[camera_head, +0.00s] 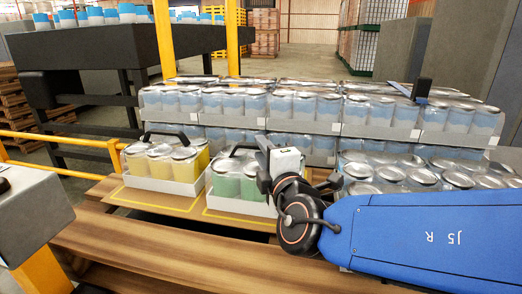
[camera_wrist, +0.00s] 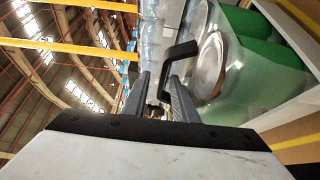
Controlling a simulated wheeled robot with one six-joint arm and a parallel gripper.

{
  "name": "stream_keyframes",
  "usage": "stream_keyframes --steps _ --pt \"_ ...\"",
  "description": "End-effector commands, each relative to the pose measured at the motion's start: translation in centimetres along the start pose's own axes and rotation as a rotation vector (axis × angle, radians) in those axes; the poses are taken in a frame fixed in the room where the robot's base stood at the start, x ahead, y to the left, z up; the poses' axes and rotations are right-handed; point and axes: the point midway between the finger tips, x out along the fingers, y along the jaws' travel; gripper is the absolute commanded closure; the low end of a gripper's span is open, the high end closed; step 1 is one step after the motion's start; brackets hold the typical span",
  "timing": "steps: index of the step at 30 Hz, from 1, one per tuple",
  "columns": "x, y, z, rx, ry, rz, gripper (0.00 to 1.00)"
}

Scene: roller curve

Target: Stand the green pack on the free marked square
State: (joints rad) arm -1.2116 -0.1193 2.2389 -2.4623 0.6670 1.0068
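The green pack (camera_head: 240,184) has green cans with silver lids in a white tray and a black handle (camera_head: 238,149). It stands upright on a yellow-outlined square (camera_head: 213,214) of the wooden surface. In the wrist view the green pack (camera_wrist: 245,70) fills the right side, and its black handle (camera_wrist: 180,50) reaches toward the fingertips. My gripper (camera_head: 263,160) is at the right end of the handle. In the wrist view the fingers of my gripper (camera_wrist: 160,80) are apart with the handle at their tips. I cannot tell if they clamp it. My arm hides the area to the right.
A yellow pack (camera_head: 164,166) stands on another marked square, left of the green one. Stacked trays of blue-white cans (camera_head: 290,105) rise close behind, and more silver-lidded cans (camera_head: 400,172) lie beyond my arm. A yellow post (camera_head: 164,40) and rail (camera_head: 60,141) stand at the left.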

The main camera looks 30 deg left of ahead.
Motion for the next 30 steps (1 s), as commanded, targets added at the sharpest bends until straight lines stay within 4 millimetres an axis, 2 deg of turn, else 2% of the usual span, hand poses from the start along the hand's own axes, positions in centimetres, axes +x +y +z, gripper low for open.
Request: stream_keyframes --steps 12,18,24,30 --pt "-7.1 0.0 -0.1 0.0 0.003 0.001 0.74" --pt "-9.6 0.0 -0.1 -0.001 0.002 0.0 0.74" --pt "-10.6 0.0 0.0 0.0 0.001 0.0 0.74" --pt "-10.8 -0.1 0.0 -0.001 0.0 -0.001 0.74"
